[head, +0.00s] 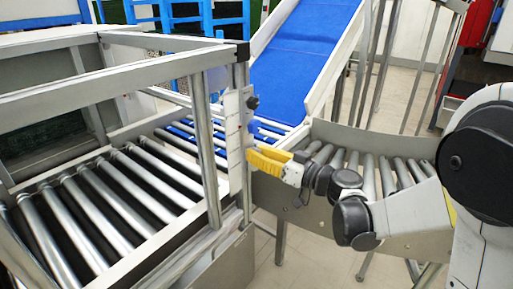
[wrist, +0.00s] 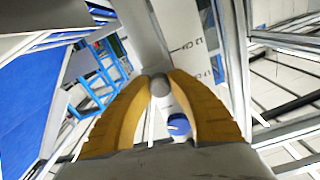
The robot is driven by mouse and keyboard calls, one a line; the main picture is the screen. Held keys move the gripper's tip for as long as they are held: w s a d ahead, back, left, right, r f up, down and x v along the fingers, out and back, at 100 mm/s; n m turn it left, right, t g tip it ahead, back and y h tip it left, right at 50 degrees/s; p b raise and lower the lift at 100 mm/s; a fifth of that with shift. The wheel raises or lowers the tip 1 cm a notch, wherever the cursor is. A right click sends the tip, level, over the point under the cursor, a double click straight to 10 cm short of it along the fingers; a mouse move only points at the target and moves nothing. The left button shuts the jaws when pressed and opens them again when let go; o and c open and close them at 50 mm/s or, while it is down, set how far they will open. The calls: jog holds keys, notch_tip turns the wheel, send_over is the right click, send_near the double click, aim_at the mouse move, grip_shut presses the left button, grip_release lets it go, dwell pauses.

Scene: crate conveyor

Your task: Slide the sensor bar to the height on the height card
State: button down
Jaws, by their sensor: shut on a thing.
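My gripper (head: 262,160) has yellow fingers and reaches from the right to the metal corner post of the conveyor frame. In the wrist view its fingers (wrist: 160,82) are closed around a small grey rounded piece, the visible end of the sensor bar (wrist: 160,87). The rest of the bar is hidden by the fingers and the post. A pale upright plate (head: 233,125) stands along the post, and in the wrist view this scale plate (wrist: 194,50) carries small dark marks and figures, too small to read. I cannot make out a height card.
A dark knob (head: 252,102) sits on the post above my gripper. A roller conveyor (head: 100,205) lies left inside a metal frame, and a blue sloped belt (head: 303,45) rises behind. A curved roller section (head: 400,215) runs under my arm. A blue round thing (wrist: 178,124) shows below the fingertips.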

jog(key=shift+f, duration=0.55)
jog(key=shift+r, duration=0.1)
jog(key=c, duration=1.2)
grip_release()
jog(key=v, duration=1.2)
